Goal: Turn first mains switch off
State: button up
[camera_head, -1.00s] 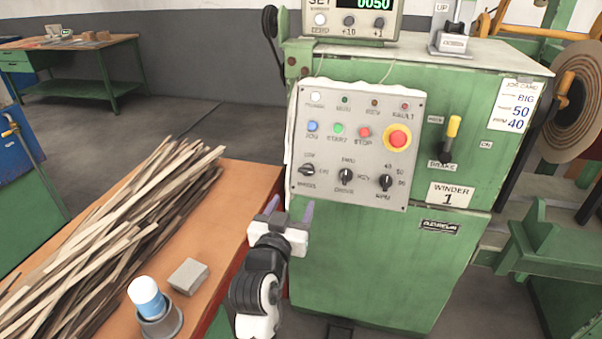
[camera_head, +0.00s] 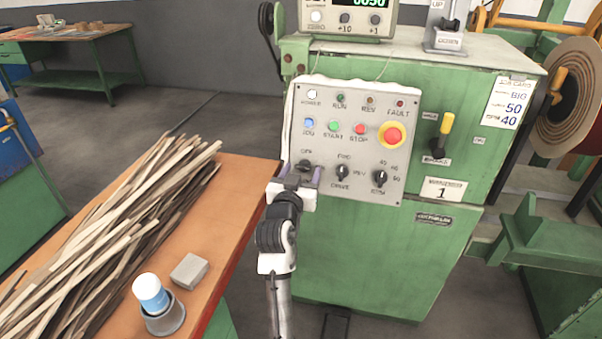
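The mains switch (camera_head: 304,166) is a black rotary knob at the lower left of the grey control panel (camera_head: 348,200), on the green machine marked Winder 1. "OFF" is printed above it; its lower label is hidden by my gripper. My gripper (camera_head: 302,177) is at the knob, its two purple-grey fingertips apart, one at each side of the knob or just below it. I cannot tell whether the fingers touch the knob. The power lamp (camera_head: 312,94) at the panel's top left looks white.
Two more rotary knobs, drive (camera_head: 342,173) and RPM (camera_head: 380,179), sit to the right. Above are small buttons and a red emergency stop (camera_head: 392,135). A brake lever (camera_head: 443,135) is further right. A wooden bench (camera_head: 240,190) with strips stands left.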

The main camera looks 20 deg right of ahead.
jog(key=c, duration=0.9)
jog(key=shift+c, duration=0.2)
